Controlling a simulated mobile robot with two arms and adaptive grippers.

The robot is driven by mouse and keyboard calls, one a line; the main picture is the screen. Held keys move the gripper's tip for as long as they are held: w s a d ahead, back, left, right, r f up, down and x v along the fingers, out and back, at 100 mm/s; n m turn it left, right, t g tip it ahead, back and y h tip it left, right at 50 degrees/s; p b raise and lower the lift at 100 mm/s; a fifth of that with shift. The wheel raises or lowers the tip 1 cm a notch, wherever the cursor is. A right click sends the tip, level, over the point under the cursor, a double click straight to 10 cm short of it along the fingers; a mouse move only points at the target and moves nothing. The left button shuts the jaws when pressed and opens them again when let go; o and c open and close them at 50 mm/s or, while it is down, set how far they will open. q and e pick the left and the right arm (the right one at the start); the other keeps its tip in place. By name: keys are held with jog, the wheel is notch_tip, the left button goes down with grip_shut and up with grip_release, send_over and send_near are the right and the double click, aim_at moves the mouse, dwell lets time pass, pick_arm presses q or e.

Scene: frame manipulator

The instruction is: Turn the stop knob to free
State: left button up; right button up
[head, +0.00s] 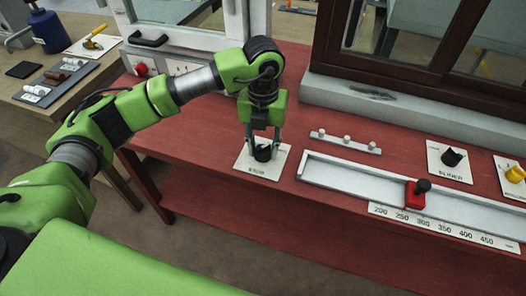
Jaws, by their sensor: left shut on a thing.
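A black knob (263,153) sits on a white square plate (247,167) near the left end of the red bench. My left gripper (263,146) reaches down from above, with one finger on each side of this knob, and is shut on it. The dark label on the plate's front edge is too small to read, so I cannot confirm that this is the stop knob. The knob's pointing direction is partly hidden by the fingers. My right gripper is not in view.
Right of the plate are a white strip with three small pegs (346,142) and a metal rail with a red slider (415,193). Another black knob (451,157) and a yellow knob (515,174) stand farther right. A window frame (420,95) rises behind.

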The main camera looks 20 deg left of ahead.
aim_at(263, 147)
pick_arm(q)
jog(key=shift+m+b, duration=0.5)
jog(key=shift+m, duration=0.3)
jog(key=o, duration=1.1)
notch_tip(263, 147, up, 12)
